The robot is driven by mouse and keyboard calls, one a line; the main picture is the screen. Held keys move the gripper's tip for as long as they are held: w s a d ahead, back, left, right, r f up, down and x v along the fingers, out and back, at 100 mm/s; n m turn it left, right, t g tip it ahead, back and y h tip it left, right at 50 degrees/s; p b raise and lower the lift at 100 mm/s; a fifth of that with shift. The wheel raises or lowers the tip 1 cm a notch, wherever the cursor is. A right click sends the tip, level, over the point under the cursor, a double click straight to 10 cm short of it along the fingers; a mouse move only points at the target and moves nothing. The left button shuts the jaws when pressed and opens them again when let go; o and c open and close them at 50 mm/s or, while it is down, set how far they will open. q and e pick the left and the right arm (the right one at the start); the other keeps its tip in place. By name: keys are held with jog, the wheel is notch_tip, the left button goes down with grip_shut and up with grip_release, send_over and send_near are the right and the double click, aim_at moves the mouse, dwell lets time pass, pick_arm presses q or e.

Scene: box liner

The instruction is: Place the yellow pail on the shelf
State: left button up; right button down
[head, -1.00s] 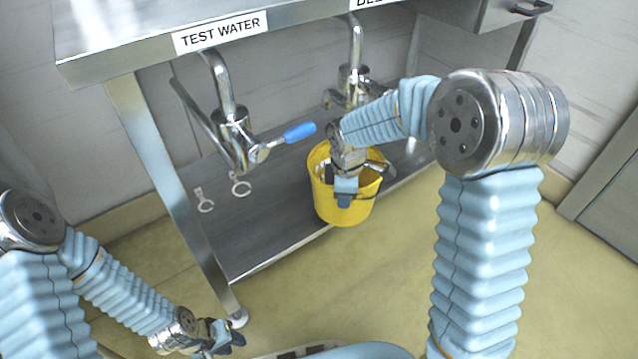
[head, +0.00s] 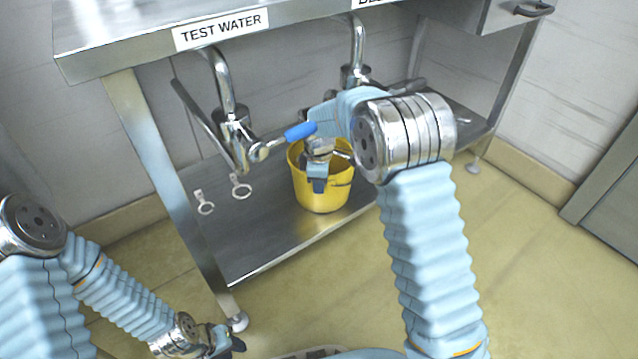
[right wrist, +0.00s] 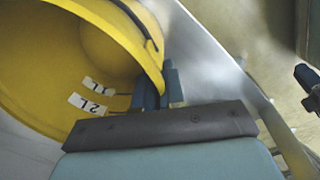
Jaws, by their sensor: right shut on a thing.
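The yellow pail (head: 320,195) is upright over the steel lower shelf (head: 255,240) of the table. I cannot tell whether its base touches the shelf. My right gripper (head: 318,183) is shut on the pail's near wall at the rim. In the right wrist view the fingers (right wrist: 160,90) pinch the rim of the pail (right wrist: 60,60), with its 1L and 2L labels visible inside. My left gripper (head: 230,345) hangs empty at the lower left, low over the floor; its opening is too small to judge.
A tap with a blue lever (head: 300,131) hangs just above the pail, close to my right forearm. Two metal rings (head: 241,186) lie on the shelf's left part. The table leg (head: 165,190) stands at the left.

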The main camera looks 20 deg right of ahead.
jog(key=c, duration=1.7)
grip_release()
jog(key=shift+f, duration=0.15)
jog(key=o, duration=0.5)
jog(key=r, duration=0.4)
jog(key=r+p, duration=0.1)
jog(key=r, duration=0.3)
jog(key=s+r+p, duration=0.1)
jog(key=r, duration=0.3)
jog(key=shift+a+r, duration=0.15)
